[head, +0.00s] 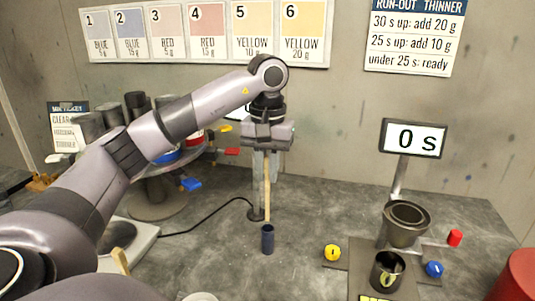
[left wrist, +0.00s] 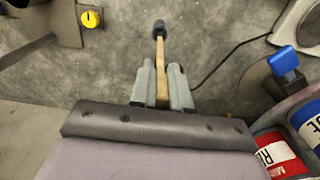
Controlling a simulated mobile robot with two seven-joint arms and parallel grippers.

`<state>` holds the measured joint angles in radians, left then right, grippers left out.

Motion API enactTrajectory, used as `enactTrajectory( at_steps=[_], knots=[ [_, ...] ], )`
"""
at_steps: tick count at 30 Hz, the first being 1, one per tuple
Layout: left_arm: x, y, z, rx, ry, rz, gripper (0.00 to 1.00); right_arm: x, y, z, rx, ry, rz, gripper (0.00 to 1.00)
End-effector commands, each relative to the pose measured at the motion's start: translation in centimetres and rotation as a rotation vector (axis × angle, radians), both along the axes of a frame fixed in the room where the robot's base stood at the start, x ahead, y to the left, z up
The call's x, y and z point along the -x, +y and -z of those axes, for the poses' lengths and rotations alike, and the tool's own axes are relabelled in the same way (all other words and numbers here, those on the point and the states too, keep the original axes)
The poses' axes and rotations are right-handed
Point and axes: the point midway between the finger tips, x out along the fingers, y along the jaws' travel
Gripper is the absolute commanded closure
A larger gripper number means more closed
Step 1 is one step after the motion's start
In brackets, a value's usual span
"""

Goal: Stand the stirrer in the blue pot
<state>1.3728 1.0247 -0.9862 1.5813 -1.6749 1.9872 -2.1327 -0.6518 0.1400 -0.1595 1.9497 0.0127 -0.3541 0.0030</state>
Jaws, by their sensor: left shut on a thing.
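My left gripper (head: 267,170) points down over the middle of the bench, shut on the wooden stirrer (head: 267,200). The stirrer hangs close to upright, and its lower end is at the mouth of the small dark blue pot (head: 267,240). I cannot tell whether the tip is just inside the rim or just above it. In the left wrist view the stirrer (left wrist: 161,75) runs out between the two fingers (left wrist: 161,90) toward the pot (left wrist: 159,27). The pot stands upright on the bench. My right gripper is not in view.
A stand with a "0 s" display (head: 413,138) and metal cups (head: 388,271) is at the right, with yellow (head: 332,253), blue and red knobs. A round carousel of tins (head: 165,155) stands behind my left arm. A black cable (head: 205,230) crosses the bench. The bench around the pot is clear.

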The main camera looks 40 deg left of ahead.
Motion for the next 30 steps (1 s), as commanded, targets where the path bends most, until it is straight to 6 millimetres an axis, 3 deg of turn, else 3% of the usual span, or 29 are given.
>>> enactTrajectory(
  at_steps=[4,12,29,30],
  knots=[
    [0.0,0.0,2.3,-0.001,-0.002,0.0,1.0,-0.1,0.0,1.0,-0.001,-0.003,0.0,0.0],
    [0.0,0.0,5.1,0.0,-0.002,0.0,1.0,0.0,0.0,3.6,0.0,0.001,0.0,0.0],
    [0.0,0.0,6.0,0.0,-0.001,0.0,1.0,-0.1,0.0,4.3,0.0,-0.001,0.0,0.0],
    [0.0,0.0,6.0,0.0,-0.001,0.0,0.71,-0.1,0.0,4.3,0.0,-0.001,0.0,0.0]
  ],
)
